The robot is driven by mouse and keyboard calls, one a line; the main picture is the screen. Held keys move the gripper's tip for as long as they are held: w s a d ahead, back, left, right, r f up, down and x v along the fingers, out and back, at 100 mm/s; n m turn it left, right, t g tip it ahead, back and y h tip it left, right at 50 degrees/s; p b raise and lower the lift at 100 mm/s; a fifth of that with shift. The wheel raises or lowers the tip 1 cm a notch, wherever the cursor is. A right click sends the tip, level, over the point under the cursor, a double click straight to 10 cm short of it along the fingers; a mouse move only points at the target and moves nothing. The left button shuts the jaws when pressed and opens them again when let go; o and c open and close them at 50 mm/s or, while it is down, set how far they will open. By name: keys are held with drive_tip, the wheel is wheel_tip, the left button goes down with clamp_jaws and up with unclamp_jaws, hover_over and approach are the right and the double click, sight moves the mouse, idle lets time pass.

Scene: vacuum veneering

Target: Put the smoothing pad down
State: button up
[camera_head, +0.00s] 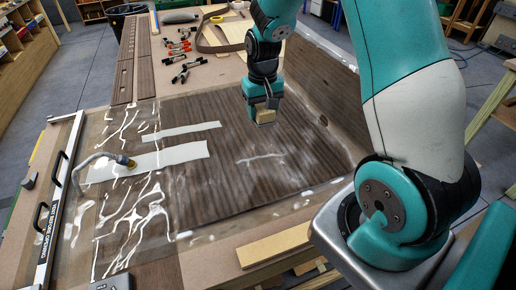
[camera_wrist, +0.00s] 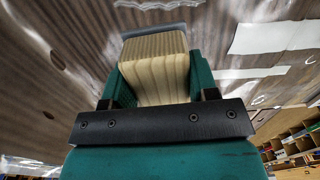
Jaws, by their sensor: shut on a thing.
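My gripper (camera_head: 264,101) is above the right part of the dark wood veneer panel (camera_head: 255,180), which lies under clear film. It is shut on the smoothing pad (camera_head: 265,116), a small tan block. In the wrist view the pad (camera_wrist: 155,65) shows as a ribbed beige block with a grey edge at its far end, between the teal fingers. The pad is close over the film; I cannot tell whether it touches.
White strips (camera_head: 150,163) lie on the panel's left side, near a hose fitting (camera_head: 127,162). A black-handled bar (camera_head: 57,200) edges the left. Several clamps (camera_head: 180,60) and a dark wood strip (camera_head: 130,62) lie at the back. A pale wood block (camera_head: 273,246) lies at the front.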

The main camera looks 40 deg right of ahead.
sight(262, 158)
wheel_tip(262, 158, down, 16)
drive_tip(key=p, duration=0.3)
drive_tip(key=shift+p, duration=0.4)
drive_tip(key=shift+s+f, duration=0.1)
drive_tip(key=shift+f, duration=0.1)
drive_tip(key=o, duration=1.1)
drive_tip(key=shift+r, duration=0.1)
